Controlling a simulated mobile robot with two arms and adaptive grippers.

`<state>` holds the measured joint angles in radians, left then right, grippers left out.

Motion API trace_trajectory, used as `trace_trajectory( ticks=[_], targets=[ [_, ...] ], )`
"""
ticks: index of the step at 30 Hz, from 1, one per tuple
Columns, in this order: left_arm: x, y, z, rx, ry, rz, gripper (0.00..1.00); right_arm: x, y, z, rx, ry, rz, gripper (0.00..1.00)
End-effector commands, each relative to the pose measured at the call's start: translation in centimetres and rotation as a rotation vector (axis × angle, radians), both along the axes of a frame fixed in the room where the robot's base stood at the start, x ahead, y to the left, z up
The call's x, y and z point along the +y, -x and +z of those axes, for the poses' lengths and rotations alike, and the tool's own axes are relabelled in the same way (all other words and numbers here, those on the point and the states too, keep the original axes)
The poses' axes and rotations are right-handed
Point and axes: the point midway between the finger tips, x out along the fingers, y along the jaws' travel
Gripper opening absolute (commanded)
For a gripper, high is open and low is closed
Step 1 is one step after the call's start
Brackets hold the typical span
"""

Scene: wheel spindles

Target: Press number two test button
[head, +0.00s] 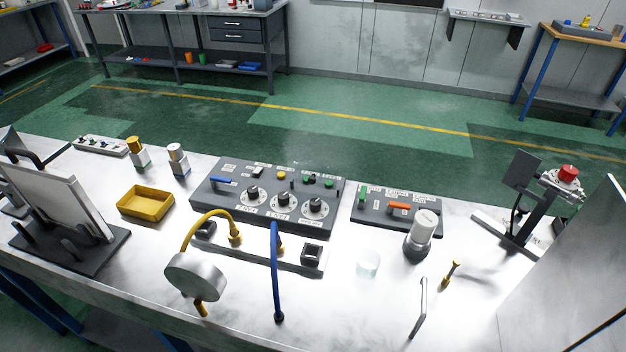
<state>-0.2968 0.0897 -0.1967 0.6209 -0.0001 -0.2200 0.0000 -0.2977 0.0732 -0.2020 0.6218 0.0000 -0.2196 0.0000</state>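A dark grey control panel (212,198) stands in the middle of the bench. It has three round dials along its front: a left dial (251,195), a middle dial (283,205) and a right dial (316,208). Behind them sit a yellow button (281,174), a green button (328,183) and other small controls, including a blue lever (222,181). The labels are too small to read, so I cannot tell which button is number two. Neither gripper is in view.
A second panel (372,214) with an orange handle (400,206) stands to the right. In front are a round gauge (195,277) with a yellow hose, a blue hose (276,275) and a white-capped cylinder (423,230). A yellow tray (146,216) lies left.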

Motion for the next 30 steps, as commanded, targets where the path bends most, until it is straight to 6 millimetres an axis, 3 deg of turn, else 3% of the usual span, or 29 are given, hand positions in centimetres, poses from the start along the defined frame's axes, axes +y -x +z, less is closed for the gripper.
trace_trajectory(
  ticks=[8,14,30],
  targets=[
    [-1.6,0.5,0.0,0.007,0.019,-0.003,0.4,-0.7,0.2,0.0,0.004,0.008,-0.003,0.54],
    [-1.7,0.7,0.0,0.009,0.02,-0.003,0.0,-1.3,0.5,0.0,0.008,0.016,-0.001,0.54],
    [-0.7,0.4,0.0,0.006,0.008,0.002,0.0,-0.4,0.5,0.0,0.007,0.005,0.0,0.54]
  ],
)
